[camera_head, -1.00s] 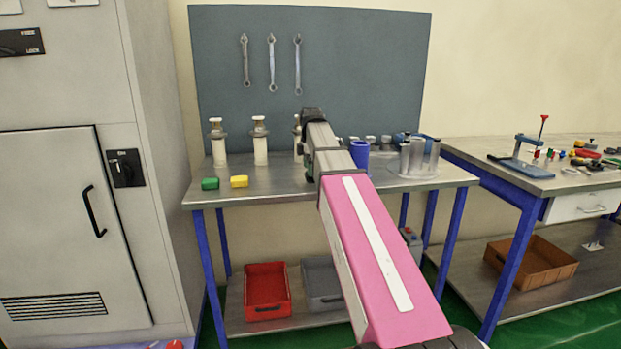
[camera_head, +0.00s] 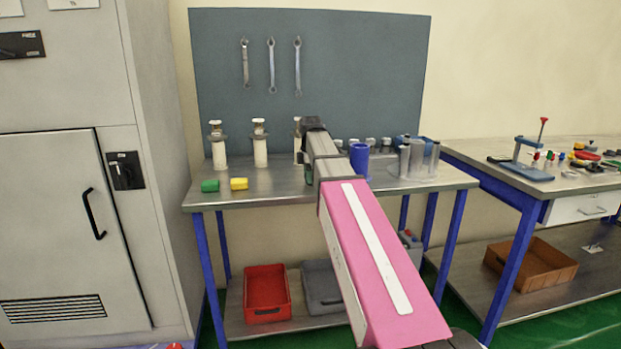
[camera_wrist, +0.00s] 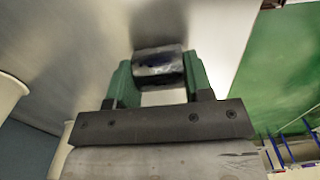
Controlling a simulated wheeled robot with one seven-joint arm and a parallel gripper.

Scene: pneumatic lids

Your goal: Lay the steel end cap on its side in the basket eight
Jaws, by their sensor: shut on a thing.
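In the wrist view my gripper (camera_wrist: 160,75) has its green fingers shut on a dark, shiny, short cylinder, the steel end cap (camera_wrist: 158,60). The cap lies crosswise between the fingers, over the grey metal bench top. In the head view my arm covers the cap and most of my gripper. No label reading eight is legible. A red basket (camera_head: 267,308) and a grey basket (camera_head: 320,298) sit on the shelf under the bench. A brown basket (camera_head: 562,271) sits under the right bench.
A grey cabinet (camera_head: 70,230) stands left.

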